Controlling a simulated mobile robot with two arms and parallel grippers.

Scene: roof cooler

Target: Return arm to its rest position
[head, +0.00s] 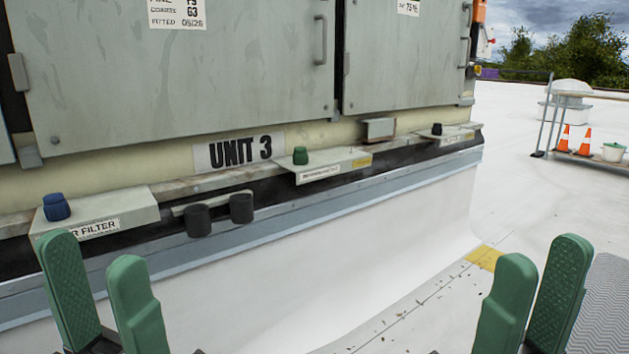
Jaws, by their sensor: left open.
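My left gripper (104,300) shows at the bottom left of the head view, its two green fingers apart with nothing between them. My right gripper (532,300) shows at the bottom right, its two green fingers also apart and empty. Both point up and forward, in front of the cooler unit (180,80) marked UNIT 3. Neither appears to hold anything. The arms behind the fingers are mostly below the picture's edge.
Along the unit's ledge are a blue knob (56,207), a green knob (300,156), a black knob (437,129) and two dark cylinders (241,208). A rack (590,155) with orange cones stands far right. White roof floor (520,200) lies open at right.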

